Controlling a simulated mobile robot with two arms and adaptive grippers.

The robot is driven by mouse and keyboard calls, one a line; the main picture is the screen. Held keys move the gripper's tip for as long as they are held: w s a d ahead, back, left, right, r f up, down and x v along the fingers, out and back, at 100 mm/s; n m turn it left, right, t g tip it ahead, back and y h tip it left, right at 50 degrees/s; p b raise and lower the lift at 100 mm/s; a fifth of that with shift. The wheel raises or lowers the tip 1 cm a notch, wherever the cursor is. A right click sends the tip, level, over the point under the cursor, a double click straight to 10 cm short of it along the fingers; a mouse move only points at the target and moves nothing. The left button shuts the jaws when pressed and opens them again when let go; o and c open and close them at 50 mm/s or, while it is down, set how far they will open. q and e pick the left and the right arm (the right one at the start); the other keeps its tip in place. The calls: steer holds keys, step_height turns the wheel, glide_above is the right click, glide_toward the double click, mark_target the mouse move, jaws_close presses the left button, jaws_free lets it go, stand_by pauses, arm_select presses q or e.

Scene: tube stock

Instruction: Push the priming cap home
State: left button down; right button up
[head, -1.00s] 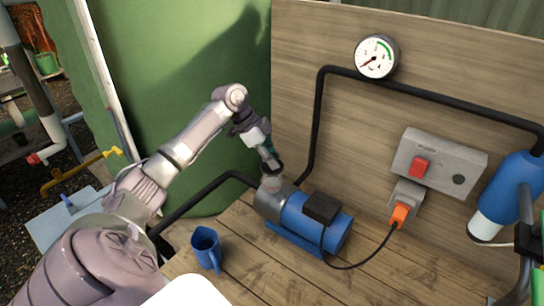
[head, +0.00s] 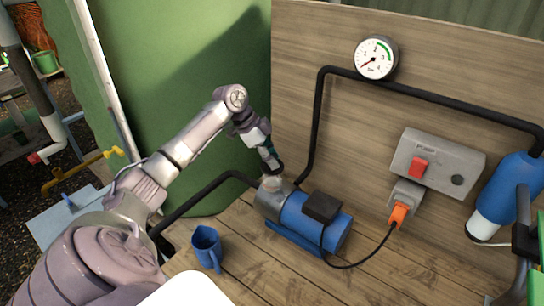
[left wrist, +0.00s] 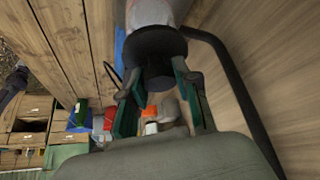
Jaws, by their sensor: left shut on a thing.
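The blue and silver pump (head: 315,224) lies on the wooden bench with its short pale filler neck (head: 272,184) at the left end. My left gripper (head: 271,163) reaches down over this neck. In the left wrist view, the black cap (left wrist: 157,45) sits between the green fingers (left wrist: 160,95), which are shut on it. The pale part of the pump (left wrist: 155,12) shows just past the cap. I cannot tell how deep the cap sits on the neck. My right gripper is not seen.
A blue jug (head: 206,250) stands on the bench (head: 240,275) left of the pump. A black hose (head: 205,190) runs behind it. A black pipe (head: 316,125) rises beside my gripper along the wooden board. A switch box (head: 437,163) and gauge (head: 376,58) are on the board.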

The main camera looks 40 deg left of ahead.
arm_select(q)
steer(key=shift+f, duration=0.65)
steer(key=shift+f+p, duration=0.15)
steer(key=shift+p, duration=0.5)
stand_by(1.9)
steer(key=c, duration=0.8)
jaws_free()
steer(key=shift+o, duration=0.2)
steer(key=v, duration=1.2)
